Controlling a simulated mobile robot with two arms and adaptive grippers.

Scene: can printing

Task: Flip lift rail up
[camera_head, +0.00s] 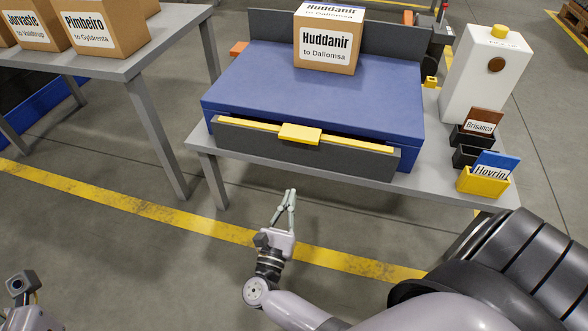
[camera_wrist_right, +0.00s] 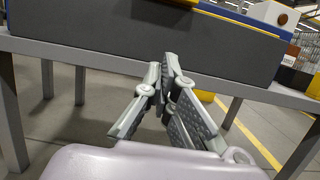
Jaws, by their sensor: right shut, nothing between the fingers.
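The lift rail, a dark grey bar (camera_head: 245,139) with a yellow top strip and a yellow handle (camera_head: 300,133), sits along the front of the blue conveyor bed (camera_head: 310,95). In the right wrist view its grey front face (camera_wrist_right: 150,38) spans the top. My right gripper (camera_head: 290,193) is shut and empty in front of the table, below the handle in the picture, apart from the rail.
A box labelled Huddanir (camera_head: 328,50) stands on the bed. A white device (camera_head: 484,75) and card holders (camera_head: 484,183) stand on the right of the grey table (camera_head: 440,183). Another table (camera_head: 120,70) with boxes is at left. The floor ahead is clear.

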